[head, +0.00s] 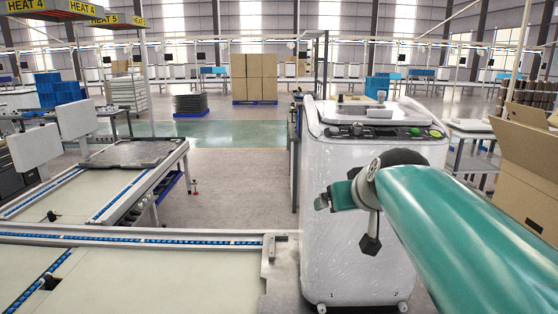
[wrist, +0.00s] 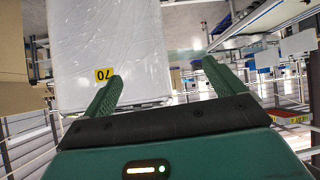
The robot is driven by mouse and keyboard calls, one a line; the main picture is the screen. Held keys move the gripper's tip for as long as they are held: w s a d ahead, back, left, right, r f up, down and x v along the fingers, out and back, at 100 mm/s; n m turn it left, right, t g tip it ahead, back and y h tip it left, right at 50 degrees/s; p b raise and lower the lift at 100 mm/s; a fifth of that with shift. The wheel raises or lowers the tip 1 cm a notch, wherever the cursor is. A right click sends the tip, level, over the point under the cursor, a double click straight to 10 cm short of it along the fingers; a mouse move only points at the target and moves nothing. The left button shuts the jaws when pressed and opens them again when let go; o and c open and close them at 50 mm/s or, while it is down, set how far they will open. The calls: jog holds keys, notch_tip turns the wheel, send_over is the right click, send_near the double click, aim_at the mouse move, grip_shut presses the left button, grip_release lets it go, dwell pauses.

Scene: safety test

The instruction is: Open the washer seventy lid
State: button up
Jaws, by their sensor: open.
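The washer (head: 340,250) is a white, wrapped-looking cabinet on small wheels, standing right of centre in the head view. Its lid (head: 375,113) on top looks closed, with a dark knob-like part and a green button near the front edge. My gripper (head: 335,196) is in front of the washer's front face, below the top; the arm hides part of the washer's right side. In the wrist view the white washer (wrist: 110,40) appears upside down with a yellow label (wrist: 105,75) reading 70. There my gripper (wrist: 165,86) has its two green fingers spread, with nothing between them.
Conveyor tables (head: 110,270) with blue-edged rails fill the left and front left. An open cardboard box (head: 525,165) stands on the right. Stacked brown boxes (head: 254,78) are at the back. Grey floor (head: 225,190) is clear left of the washer.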

jog(key=s+d+f+m+g+h, duration=0.1)
jog(key=s+f+g, duration=0.2)
jog(key=s+f, duration=0.7)
jog(key=s+d+f+m+g, duration=0.1)
jog(key=s+f+g, duration=0.1)
jog(key=s+f, duration=0.75)
jog(key=w+a+r+n+t+y, duration=0.2)
jog(key=w+r+t, duration=0.1)
jog(key=w+r, duration=0.75)
jog(key=w+a+r+n+t+y, duration=0.2)
jog(key=w+r+t, duration=0.1)
jog(key=w+r, duration=0.75)
jog(key=m+t+h, duration=0.4)
jog(key=t+h, duration=0.1)
jog(key=t, duration=0.1)
send_near(381, 113)
jog(key=shift+w+d, duration=0.15)
jog(key=shift+w, duration=4.05)
jog(key=shift+c, duration=0.4)
